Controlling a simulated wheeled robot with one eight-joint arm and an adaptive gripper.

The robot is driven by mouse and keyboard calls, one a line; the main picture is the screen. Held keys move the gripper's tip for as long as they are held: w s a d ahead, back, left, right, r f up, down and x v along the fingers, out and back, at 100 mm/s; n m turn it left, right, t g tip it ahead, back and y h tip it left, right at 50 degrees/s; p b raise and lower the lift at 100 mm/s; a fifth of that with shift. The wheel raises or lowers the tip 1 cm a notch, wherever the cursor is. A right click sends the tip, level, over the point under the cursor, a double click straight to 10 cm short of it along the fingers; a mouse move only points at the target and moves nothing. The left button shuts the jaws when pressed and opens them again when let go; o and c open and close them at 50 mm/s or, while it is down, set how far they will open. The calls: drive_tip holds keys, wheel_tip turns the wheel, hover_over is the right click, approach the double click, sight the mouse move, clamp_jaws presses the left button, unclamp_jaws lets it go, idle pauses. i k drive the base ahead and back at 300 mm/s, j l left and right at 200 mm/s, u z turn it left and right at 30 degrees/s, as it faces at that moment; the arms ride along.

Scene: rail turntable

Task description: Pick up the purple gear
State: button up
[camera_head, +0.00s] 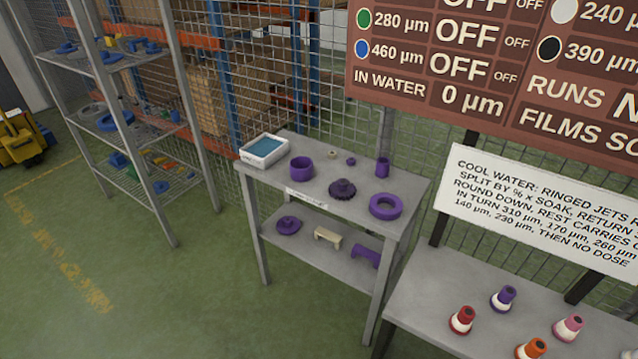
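A dark purple gear-like piece (342,190) with a toothed rim and a raised hub lies on the top of a small grey table (310,178), near its front edge. It is between a purple hollow cylinder (301,169) on its left and a flat purple ring (386,206) on its right. A lighter purple round piece with a hub (288,225) sits on the table's lower shelf; I cannot tell if it has teeth. My gripper is not in view.
A white tray with blue inside (264,150), a small purple piece (351,161) and a purple upright cylinder (382,167) share the tabletop. A beige bracket (328,236) is below. Wire shelving (130,120) stands left; a bench (450,292) with coloured cones stands right. Green floor is clear in front.

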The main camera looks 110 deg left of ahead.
sight(342, 189)
drive_tip(key=u, duration=3.2)
